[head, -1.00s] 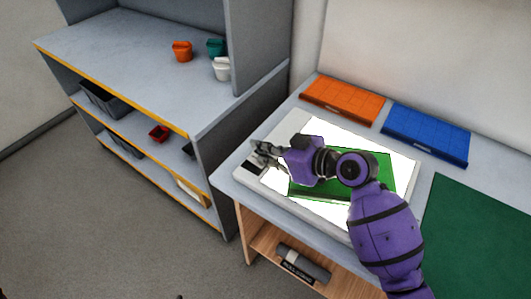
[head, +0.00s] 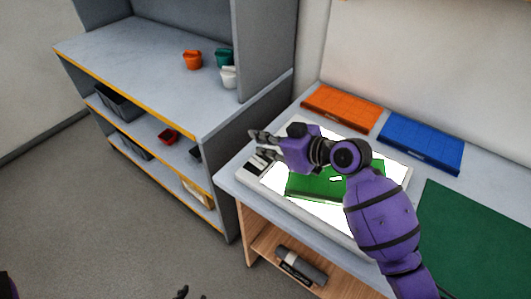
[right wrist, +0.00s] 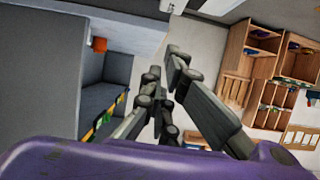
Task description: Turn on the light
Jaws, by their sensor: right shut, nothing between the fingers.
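The light pad (head: 281,199) lies on the worktop, a white-framed panel with its surface glowing bright white. A green sheet (head: 310,186) lies on it. Dark marks, perhaps its controls (head: 258,161), show on the frame's left end. My right gripper (head: 254,139) is shut and empty, near the pad's left end and apparently above it; its arm covers part of the pad. In the right wrist view its dark fingers (right wrist: 163,75) hold nothing. Dark tips at the bottom edge seem to be my left gripper (head: 182,292); its jaws cannot be made out.
An orange case (head: 342,106) and a blue case (head: 421,142) lie behind the pad. A dark green mat (head: 475,235) is at right. A grey shelf unit (head: 130,45) with small cups stands at left. A dark roll (head: 301,264) lies on the shelf below the worktop.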

